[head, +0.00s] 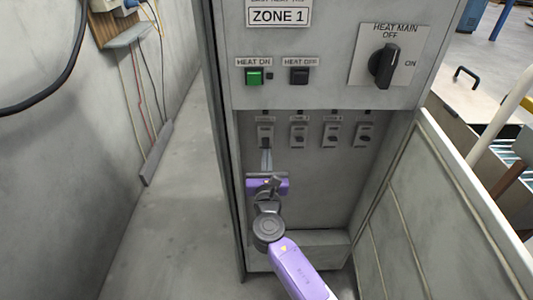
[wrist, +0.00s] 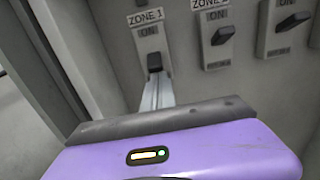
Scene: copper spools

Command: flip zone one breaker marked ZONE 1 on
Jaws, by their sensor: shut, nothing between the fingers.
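The ZONE 1 breaker (head: 265,136) is the leftmost of several small breakers in the recess of the grey cabinet. In the wrist view its black lever (wrist: 154,63) sits below the ON mark on a light plate. My gripper (head: 266,160) is purple and dark grey, with its thin fingers pointing up at this breaker. The fingers are shut and empty. In the wrist view the fingertips (wrist: 157,88) are just under the lever; I cannot tell whether they touch it. Part of the breaker's lower plate is hidden by the fingers.
Other breakers (head: 299,134) stand close on the right. Above are a green HEAT ON button (head: 254,77), a black HEAT OFF button (head: 299,76) and a HEAT MAIN knob (head: 383,66). The recess's left wall is close to my gripper. An open cabinet door (head: 440,220) stands at right.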

